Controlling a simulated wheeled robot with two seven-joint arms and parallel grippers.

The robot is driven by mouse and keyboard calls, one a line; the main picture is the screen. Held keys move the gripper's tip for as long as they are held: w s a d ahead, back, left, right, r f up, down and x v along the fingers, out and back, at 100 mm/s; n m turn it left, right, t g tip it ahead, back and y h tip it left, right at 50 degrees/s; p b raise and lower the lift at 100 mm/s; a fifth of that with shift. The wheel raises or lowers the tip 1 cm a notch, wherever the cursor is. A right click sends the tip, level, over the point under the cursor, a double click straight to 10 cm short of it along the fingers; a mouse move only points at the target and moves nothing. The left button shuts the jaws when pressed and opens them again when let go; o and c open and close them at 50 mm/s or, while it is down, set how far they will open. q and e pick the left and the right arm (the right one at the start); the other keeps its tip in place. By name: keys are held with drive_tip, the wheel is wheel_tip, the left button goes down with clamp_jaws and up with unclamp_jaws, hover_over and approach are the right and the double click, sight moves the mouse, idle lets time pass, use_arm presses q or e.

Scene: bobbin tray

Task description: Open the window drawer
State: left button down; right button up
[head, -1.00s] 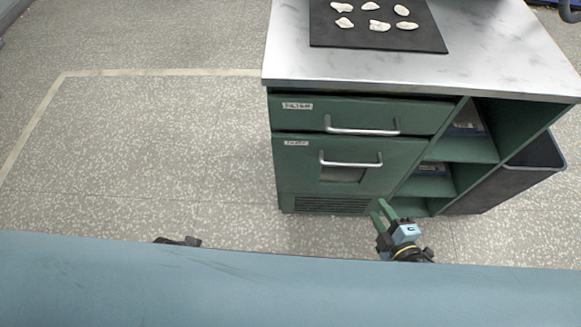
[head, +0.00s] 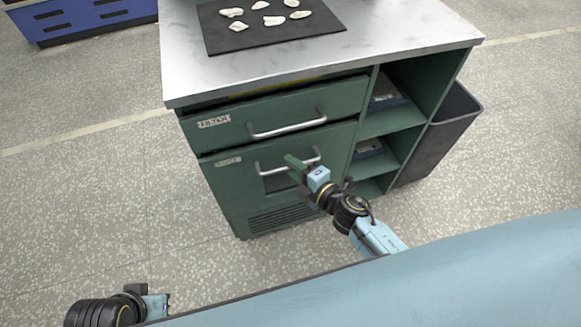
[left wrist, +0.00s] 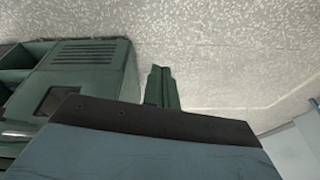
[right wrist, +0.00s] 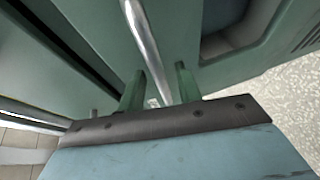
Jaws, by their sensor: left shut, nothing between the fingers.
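The window drawer (head: 232,183) is the lower green drawer of the cabinet, with a small dark window and a metal bar handle (head: 268,171). It looks closed. My right gripper (head: 296,168) is at the right part of this handle, partly covering it and the window. In the right wrist view its two green fingers (right wrist: 162,88) are apart, and the handle bar (right wrist: 142,40) runs down toward the space between them. Whether they touch the bar is unclear. My left gripper (head: 160,303) is low at the left, away from the cabinet; its fingers are together in the left wrist view (left wrist: 161,88).
Above is another drawer (head: 235,124) with its own bar handle. The worktop (head: 400,42) carries a black mat (head: 220,42) with several white pieces. Open shelves (head: 400,118) and a dark bin (head: 440,135) stand at the right. The floor at the left is clear.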

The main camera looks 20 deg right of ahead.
drive_tip(key=shift+w+a+f, duration=0.1)
drive_tip(key=shift+w+a, duration=0.2)
drive_tip(key=shift+w, duration=0.3)
clamp_jaws()
